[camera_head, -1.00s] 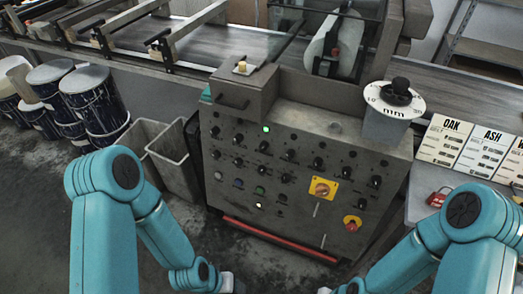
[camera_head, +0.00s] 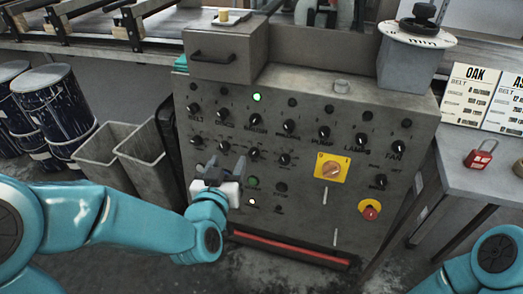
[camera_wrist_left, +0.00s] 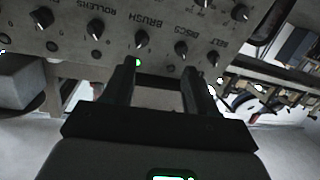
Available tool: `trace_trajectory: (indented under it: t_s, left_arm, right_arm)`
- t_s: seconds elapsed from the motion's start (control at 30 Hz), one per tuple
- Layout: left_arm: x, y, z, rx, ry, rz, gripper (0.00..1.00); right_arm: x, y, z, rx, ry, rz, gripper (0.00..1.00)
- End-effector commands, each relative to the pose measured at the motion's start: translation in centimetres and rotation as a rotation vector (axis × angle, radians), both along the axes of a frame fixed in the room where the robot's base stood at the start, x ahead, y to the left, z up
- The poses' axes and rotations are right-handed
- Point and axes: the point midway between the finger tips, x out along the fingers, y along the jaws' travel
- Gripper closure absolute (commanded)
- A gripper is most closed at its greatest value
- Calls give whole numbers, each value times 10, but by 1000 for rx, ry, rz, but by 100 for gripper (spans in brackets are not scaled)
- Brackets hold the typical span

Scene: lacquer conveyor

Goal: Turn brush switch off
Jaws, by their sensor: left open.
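The brush switch (camera_head: 254,118) is a small black knob in the top row of the grey control panel, above the BRUSH label. A lit green lamp (camera_head: 257,97) is just above it. In the left wrist view the brush knob (camera_wrist_left: 141,38) appears with its lamp (camera_wrist_left: 138,62), the panel turned upside down. My left gripper (camera_head: 225,168) is open and empty in front of the panel, below and left of the knob, apart from it. Its fingers (camera_wrist_left: 158,72) point toward the panel. The knob's exact pointer direction is too small to tell. My right gripper is outside the view.
Neighbouring knobs for discs (camera_head: 222,113) and rollers (camera_head: 289,126) flank the brush knob closely. A yellow-plated rotary switch (camera_head: 332,168) and a red button (camera_head: 370,210) are further right. Grey bins (camera_head: 150,165) stand left of the panel; a red padlock (camera_head: 480,154) lies on the right table.

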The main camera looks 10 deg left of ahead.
Motion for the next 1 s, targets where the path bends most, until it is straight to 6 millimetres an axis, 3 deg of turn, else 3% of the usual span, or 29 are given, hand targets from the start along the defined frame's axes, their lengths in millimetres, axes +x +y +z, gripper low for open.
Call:
trace_trajectory:
  t_s: [0.03,0.2,0.47,0.57,1.0]
  left_arm:
    - [-3,-3,-11,-9,-42,-5,43]
    - [-12,-13,-2,-28,-133,-27,43]
    - [-7,-21,0,-33,-156,-42,43]
    - [9,-19,-1,-33,-154,-41,43]
    - [113,-13,-2,-33,-153,-45,43]
  right_arm:
    - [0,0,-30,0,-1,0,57]
    - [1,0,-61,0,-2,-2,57]
    - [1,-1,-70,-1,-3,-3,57]
    - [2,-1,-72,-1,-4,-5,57]
    - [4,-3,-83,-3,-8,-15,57]
